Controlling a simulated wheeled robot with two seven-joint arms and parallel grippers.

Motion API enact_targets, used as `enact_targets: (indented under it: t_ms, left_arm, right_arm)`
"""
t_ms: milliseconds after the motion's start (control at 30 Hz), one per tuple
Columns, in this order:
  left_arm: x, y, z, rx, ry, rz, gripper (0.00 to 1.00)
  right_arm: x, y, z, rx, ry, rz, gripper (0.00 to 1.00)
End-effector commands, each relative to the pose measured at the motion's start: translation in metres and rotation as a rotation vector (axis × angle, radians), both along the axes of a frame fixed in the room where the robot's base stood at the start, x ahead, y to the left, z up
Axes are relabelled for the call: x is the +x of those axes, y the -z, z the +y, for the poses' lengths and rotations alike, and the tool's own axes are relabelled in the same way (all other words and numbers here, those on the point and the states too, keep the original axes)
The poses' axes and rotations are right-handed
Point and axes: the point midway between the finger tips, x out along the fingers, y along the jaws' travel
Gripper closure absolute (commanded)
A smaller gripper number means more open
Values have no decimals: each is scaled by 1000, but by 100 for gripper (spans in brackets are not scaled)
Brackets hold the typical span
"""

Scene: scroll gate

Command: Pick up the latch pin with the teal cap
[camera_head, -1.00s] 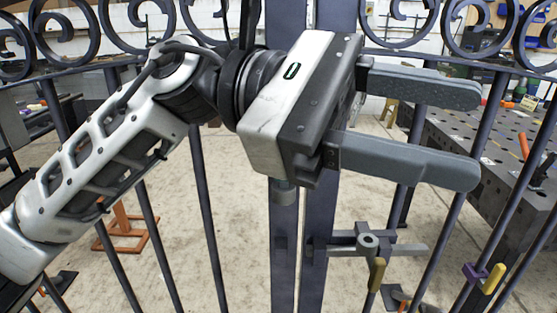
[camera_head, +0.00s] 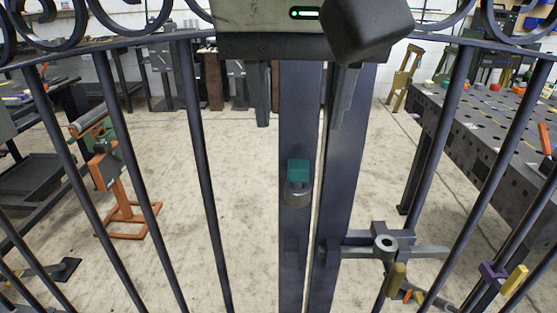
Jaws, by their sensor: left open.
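The latch pin with the teal cap (camera_head: 298,171) sits upright in a grey cylindrical holder (camera_head: 298,194) on the left post of the gate's middle pair. My left gripper (camera_head: 303,112) is above it, seen from behind with its fingers pointing down and spread wide. The fingers are higher in the picture than the teal cap, one on each side, and nothing shows between them but the gate posts. My right gripper is not in view.
A grey latch bar with a ring (camera_head: 386,244) sits on the right gate post. A yellow-handled piece (camera_head: 396,278) hangs below it. Purple and yellow pieces (camera_head: 494,272) are at lower right. Dark vertical gate bars (camera_head: 203,170) stand on both sides.

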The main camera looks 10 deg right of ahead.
Motion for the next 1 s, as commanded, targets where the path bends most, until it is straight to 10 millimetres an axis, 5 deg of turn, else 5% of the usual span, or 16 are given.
enact_targets:
  t_ms: [200,700,1000]
  left_arm:
    - [13,34,-4,2,1,4,51]
    - [36,82,-14,-1,0,4,51]
    - [39,88,-15,-2,0,3,51]
  right_arm:
    - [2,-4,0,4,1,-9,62]
    - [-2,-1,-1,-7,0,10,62]
    - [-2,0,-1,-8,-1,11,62]
